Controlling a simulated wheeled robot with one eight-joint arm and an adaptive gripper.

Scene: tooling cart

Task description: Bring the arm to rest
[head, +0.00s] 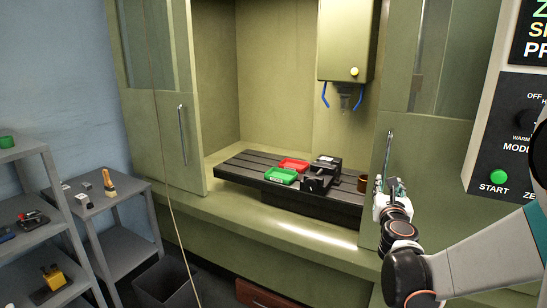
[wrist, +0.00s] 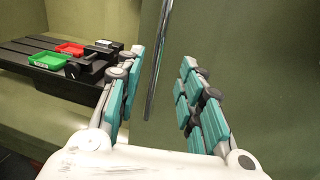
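My gripper (wrist: 157,105) is open and empty in the wrist view, its two teal-padded fingers apart. A vertical metal door handle (wrist: 158,70) shows between and beyond the fingers; I cannot tell how far off it is. In the head view my arm reaches in from the lower right, and my gripper (head: 391,184) is in front of the right door (head: 430,160) of the machine, just below that door's handle (head: 388,152).
The machine stands open. Inside, a slotted black table (head: 240,165) bears a red tray (head: 294,164), a green tray (head: 281,176) and a vise (head: 320,175). A spindle (head: 346,90) hangs above. Grey shelves (head: 40,225) and a bin (head: 165,285) stand left. A control panel (head: 510,140) is right.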

